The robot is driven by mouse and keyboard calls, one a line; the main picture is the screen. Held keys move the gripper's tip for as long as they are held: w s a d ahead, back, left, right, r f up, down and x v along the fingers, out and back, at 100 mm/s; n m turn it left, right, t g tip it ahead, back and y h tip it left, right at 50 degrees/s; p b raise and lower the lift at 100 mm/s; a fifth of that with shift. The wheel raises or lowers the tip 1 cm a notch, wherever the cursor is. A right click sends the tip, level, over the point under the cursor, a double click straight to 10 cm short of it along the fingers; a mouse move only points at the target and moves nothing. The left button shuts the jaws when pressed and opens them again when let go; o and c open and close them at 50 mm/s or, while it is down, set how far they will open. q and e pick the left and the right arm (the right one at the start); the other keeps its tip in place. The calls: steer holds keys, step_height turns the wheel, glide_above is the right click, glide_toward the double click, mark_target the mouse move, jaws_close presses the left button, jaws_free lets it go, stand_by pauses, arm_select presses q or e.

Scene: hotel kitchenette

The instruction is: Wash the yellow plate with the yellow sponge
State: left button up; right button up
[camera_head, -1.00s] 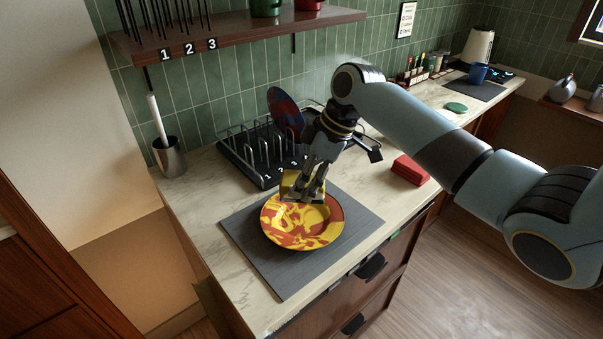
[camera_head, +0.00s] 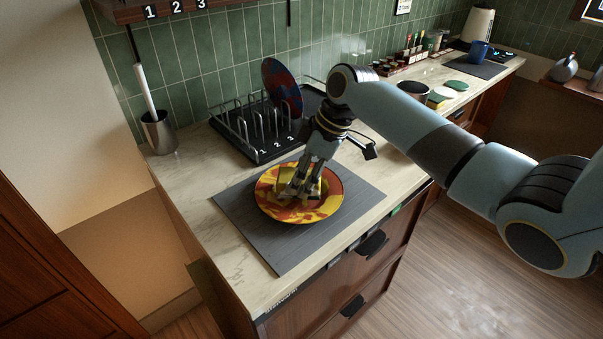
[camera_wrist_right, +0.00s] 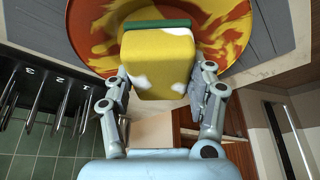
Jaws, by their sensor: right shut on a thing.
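The yellow plate (camera_head: 318,211), with red-orange patches over its surface, lies on the grey mat (camera_head: 262,240) on the counter. My right gripper (camera_head: 298,190) is over the plate, its fingers pointing down into it. In the right wrist view the gripper (camera_wrist_right: 160,92) is shut on the yellow sponge (camera_wrist_right: 158,65), which has white foam spots and a green layer at its far end. The green end is at the plate (camera_wrist_right: 95,30); whether it presses on the surface is hard to tell. My left gripper is not in view.
A black dish rack (camera_head: 238,140) with numbered slots stands behind the mat, holding a blue and red plate (camera_head: 283,88). A metal cup (camera_head: 159,132) with a white-handled tool is at the left. Green and white discs, a blue mug (camera_head: 478,50) and a kettle sit at the far right.

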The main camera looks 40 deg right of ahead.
steer(key=shift+f, duration=0.15)
steer(key=shift+f+b, duration=0.35)
steer(key=shift+f, duration=0.15)
steer(key=shift+w+d, duration=0.1)
steer(key=shift+w, duration=0.05)
